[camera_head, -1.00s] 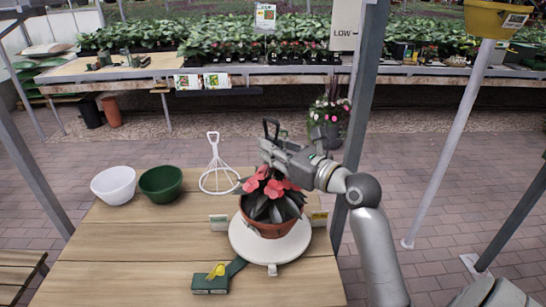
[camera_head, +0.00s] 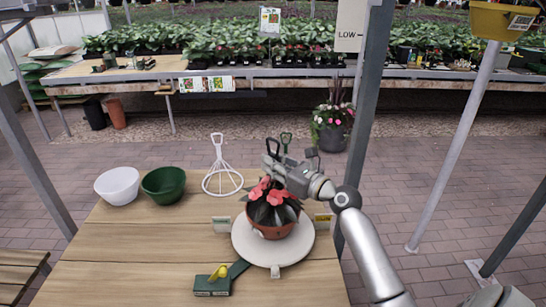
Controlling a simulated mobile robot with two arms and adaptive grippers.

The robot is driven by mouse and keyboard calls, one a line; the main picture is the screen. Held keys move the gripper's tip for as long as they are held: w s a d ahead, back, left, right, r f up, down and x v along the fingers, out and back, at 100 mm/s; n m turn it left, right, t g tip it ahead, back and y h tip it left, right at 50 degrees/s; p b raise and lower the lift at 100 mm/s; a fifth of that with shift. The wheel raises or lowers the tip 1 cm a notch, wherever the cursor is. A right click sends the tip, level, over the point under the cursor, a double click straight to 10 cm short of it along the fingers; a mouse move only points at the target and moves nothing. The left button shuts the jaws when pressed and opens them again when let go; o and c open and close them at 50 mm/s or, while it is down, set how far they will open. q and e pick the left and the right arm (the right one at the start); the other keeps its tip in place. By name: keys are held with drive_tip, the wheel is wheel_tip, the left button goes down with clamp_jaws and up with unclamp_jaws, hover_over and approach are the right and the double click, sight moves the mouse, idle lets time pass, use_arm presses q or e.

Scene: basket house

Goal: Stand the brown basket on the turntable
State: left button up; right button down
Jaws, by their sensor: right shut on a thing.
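The brown basket (camera_head: 271,232) is a terracotta-coloured pot with red flowers and dark leaves. It is upright over the white round turntable (camera_head: 246,246), its base within the disc; whether it bears fully on the disc is hard to tell. My right gripper (camera_head: 274,163) is just above the flowers, shut on the basket's dark hanger (camera_head: 272,146), whose hook stands up above the fingers. The fingertips are partly hidden among the flowers. My left gripper is not in view.
A green base with a yellow knob (camera_head: 219,272) lies in front of the turntable. A white wire hanger (camera_head: 221,180), a green bowl (camera_head: 163,186) and a white bowl (camera_head: 117,186) stand behind left. Small tags (camera_head: 221,224) flank the turntable. A grey post (camera_head: 367,110) rises at right.

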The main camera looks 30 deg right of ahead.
drive_tip(key=shift+d+f, duration=0.1)
drive_tip(key=shift+f, duration=0.15)
drive_tip(key=shift+f, duration=0.1)
drive_tip(key=c, duration=1.7)
unclamp_jaws()
drive_tip(key=shift+f, duration=0.25)
drive_tip(key=shift+c, duration=0.2)
drive_tip(key=shift+o, duration=1.4)
drive_tip(key=shift+s+r, duration=0.1)
drive_tip(key=b+v, duration=0.2)
drive_tip(key=v, duration=1)
drive_tip(key=shift+r, duration=0.15)
